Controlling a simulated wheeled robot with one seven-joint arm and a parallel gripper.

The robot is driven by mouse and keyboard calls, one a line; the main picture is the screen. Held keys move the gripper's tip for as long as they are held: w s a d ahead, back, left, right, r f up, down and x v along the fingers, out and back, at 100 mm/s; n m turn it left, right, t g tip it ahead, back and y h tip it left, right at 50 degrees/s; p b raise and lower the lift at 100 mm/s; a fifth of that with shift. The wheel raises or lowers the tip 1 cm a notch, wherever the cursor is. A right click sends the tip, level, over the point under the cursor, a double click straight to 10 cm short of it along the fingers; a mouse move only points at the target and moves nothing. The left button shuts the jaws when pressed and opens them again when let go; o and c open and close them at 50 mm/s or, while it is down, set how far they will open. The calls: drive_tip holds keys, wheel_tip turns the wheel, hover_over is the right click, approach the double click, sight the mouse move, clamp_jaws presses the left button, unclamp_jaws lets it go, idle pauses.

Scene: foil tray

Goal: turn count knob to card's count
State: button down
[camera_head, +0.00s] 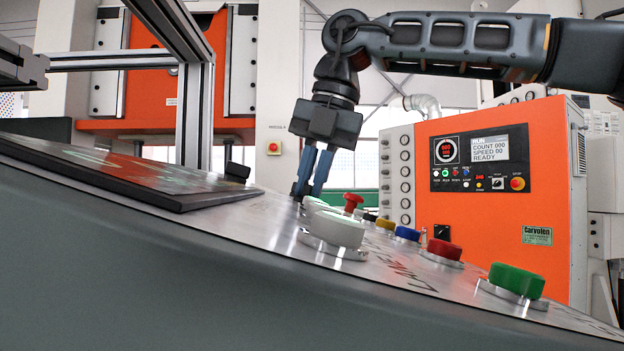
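My gripper (308,188) points down at the sloping metal panel (270,220), behind a row of controls. Its two blue fingers show with a narrow gap; their tips are partly hidden behind white controls, so I cannot tell whether they hold anything. A large white round control (338,229) stands in front, with a smaller white one (316,205) behind it beside the fingertips. I cannot tell which control is the count knob. No card can be made out. The display (490,148) on the orange machine reads COUNT 000, SPEED 00, READY.
Red (353,201), yellow (385,223), blue (408,233), larger red (444,249) and green (517,280) buttons stand on the panel. A dark flat screen (150,180) lies at left. The orange machine (480,230) stands behind at right. A metal frame (195,120) rises at left.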

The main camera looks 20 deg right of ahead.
drive_tip(key=c, duration=1.2)
unclamp_jaws()
drive_tip(key=shift+o, duration=0.2)
drive_tip(key=shift+r, duration=0.1)
drive_tip(key=p+v, duration=0.5)
drive_tip(key=v, duration=0.2)
drive_tip(key=shift+r, duration=0.3)
drive_tip(key=shift+s+d, duration=0.15)
